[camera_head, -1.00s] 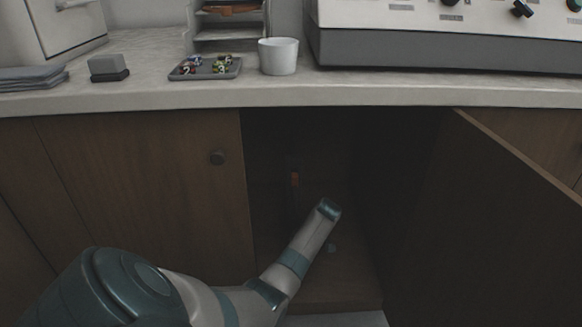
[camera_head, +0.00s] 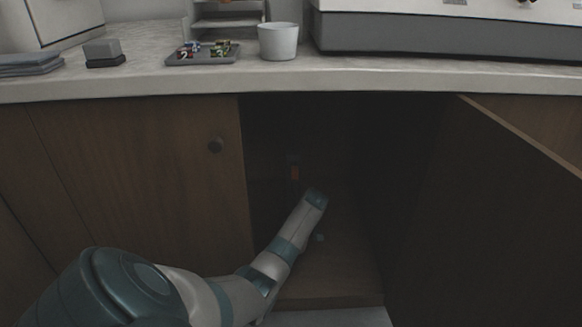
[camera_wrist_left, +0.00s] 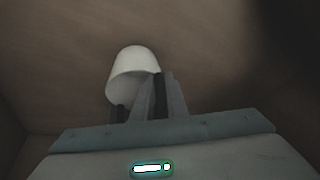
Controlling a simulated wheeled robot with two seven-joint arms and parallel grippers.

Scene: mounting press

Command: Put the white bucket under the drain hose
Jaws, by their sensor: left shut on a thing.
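A white bucket (camera_wrist_left: 132,75) shows in the left wrist view at the fingers of my left gripper (camera_wrist_left: 140,98), which is shut on it. Behind it is a brown wooden surface. In the head view my left arm reaches into the dark open cabinet, and its wrist hides the gripper and nearly all of what it holds. A small pale spot (camera_head: 319,238) shows beside the wrist; I cannot tell what it is. The drain hose cannot be made out in the dark. My right gripper is not in view.
The cabinet door (camera_head: 490,220) stands open at the right; a closed door (camera_head: 145,180) is at the left. On the counter (camera_head: 130,84) above are a white tub (camera_head: 278,42), a small grey tray (camera_head: 190,62) and the press (camera_head: 440,35).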

